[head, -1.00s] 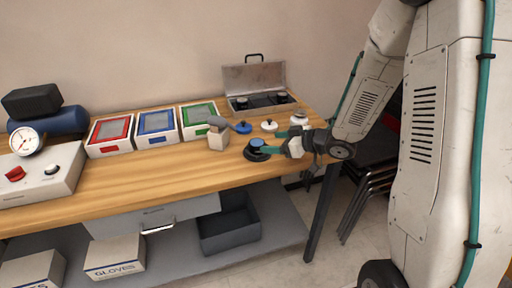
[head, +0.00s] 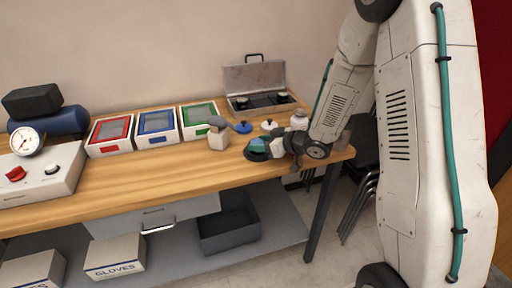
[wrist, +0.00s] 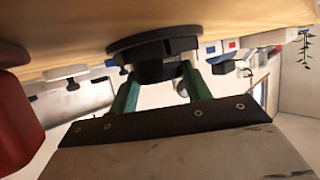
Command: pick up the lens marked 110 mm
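A round black lens (head: 254,155) stands on the workbench near its front right edge. It also shows in the wrist view (wrist: 155,45), wide flange against the bench top, with small white print too small to read. My gripper (head: 262,147) is at this lens, its green fingers one on each side of the narrower body. They look spread; whether they touch it I cannot tell. A blue-topped piece (head: 242,127) and a white-topped piece (head: 269,125) stand behind. No 110 mm mark is legible.
A white jar (head: 299,119) is close to my arm. Behind is an open metal case (head: 256,78); red, blue and green trays (head: 157,127) are left. The front bench is clear.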

